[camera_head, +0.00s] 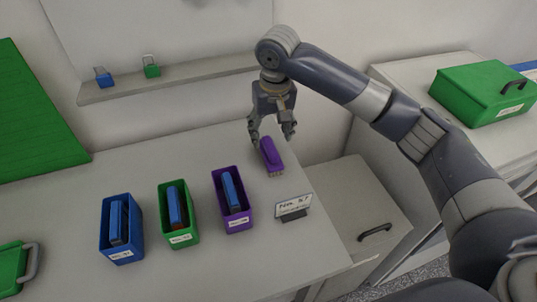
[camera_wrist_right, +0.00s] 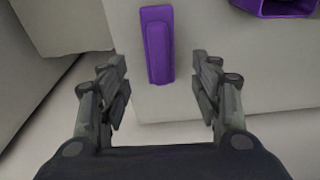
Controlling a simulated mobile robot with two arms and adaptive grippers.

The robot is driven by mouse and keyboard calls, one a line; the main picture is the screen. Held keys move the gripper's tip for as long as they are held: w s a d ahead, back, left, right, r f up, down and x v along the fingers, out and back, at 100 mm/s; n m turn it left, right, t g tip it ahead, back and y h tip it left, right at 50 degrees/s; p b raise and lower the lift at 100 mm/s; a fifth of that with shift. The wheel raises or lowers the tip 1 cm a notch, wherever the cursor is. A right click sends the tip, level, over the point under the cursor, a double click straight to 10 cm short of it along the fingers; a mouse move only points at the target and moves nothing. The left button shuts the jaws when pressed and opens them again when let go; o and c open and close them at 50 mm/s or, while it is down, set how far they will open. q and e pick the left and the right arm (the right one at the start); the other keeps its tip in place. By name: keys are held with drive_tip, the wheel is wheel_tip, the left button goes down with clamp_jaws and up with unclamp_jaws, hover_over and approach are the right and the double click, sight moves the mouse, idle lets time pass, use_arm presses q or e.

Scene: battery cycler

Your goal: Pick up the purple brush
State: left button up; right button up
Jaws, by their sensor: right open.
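The purple brush (camera_head: 270,153) lies on the white table near its right edge, bristles facing the front in the head view. In the right wrist view the purple brush (camera_wrist_right: 158,45) lies ahead of the fingertips, in line with the gap between them. My right gripper (camera_head: 270,138) is open and empty, just above and behind the brush. In the right wrist view the two fingers of my right gripper (camera_wrist_right: 161,75) stand wide apart on either side of the brush's near end. I cannot tell its exact height above the brush. My left gripper does not show.
Blue (camera_head: 121,229), green (camera_head: 178,213) and purple (camera_head: 233,200) bins stand in a row left of the brush, each holding a blue item. A small sign (camera_head: 292,207) stands right of them. A shelf (camera_head: 180,79) is on the wall behind. A green case (camera_head: 485,92) sits at the right.

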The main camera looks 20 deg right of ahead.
sight(271, 147)
wheel_tip(271, 147, down, 3)
drive_tip(key=f, duration=0.1)
drive_tip(key=f+p, duration=0.1)
drive_tip(key=f, duration=0.2)
drive_tip(key=shift+w+p, duration=0.25)
drive_tip(key=shift+p, duration=0.05)
drive_tip(key=shift+w+f, duration=0.1)
drive_tip(key=shift+f, duration=0.65)
drive_tip(key=c, duration=1.2)
